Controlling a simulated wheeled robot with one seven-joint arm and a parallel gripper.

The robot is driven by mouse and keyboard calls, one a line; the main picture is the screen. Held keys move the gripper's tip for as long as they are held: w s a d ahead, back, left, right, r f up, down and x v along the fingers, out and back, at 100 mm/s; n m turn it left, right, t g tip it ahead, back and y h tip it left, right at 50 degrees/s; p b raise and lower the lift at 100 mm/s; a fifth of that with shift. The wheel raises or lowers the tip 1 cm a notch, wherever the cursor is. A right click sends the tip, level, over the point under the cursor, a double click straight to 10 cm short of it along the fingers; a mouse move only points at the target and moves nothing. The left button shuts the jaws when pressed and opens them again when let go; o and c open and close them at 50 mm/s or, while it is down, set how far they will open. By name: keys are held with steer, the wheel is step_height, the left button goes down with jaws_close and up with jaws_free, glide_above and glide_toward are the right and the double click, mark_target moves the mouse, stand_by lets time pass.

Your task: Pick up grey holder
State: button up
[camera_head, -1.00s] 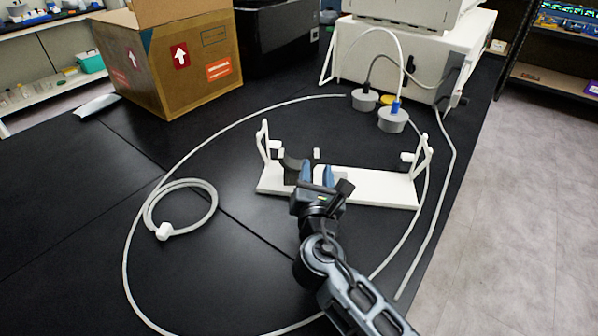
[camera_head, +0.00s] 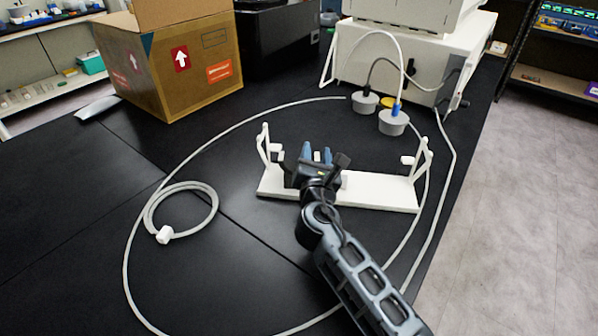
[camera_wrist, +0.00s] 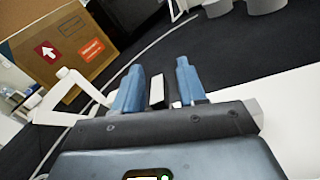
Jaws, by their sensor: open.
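A long pale stand (camera_head: 380,192) lies on the black bench, with an upright bracket at each end; no other piece is clearly a grey holder, and I cannot tell whether this is it. My gripper (camera_head: 317,154) is over the stand's left-middle part and hides some of it. In the wrist view my gripper (camera_wrist: 158,75) has its two blue fingers apart, with a small white upright tab (camera_wrist: 157,92) showing between or just beyond them. I cannot tell if they touch it. The stand's left bracket (camera_wrist: 68,85) rises left of the fingers.
Two grey round stoppers (camera_head: 393,122) with tubes sit behind the stand, before a white machine (camera_head: 415,65). A cardboard box (camera_head: 175,70) stands at back left. A white hose (camera_head: 127,270) loops around the stand, and a coiled tube (camera_head: 212,212) lies left.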

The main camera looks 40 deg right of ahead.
jaws_close()
stand_by(0.5)
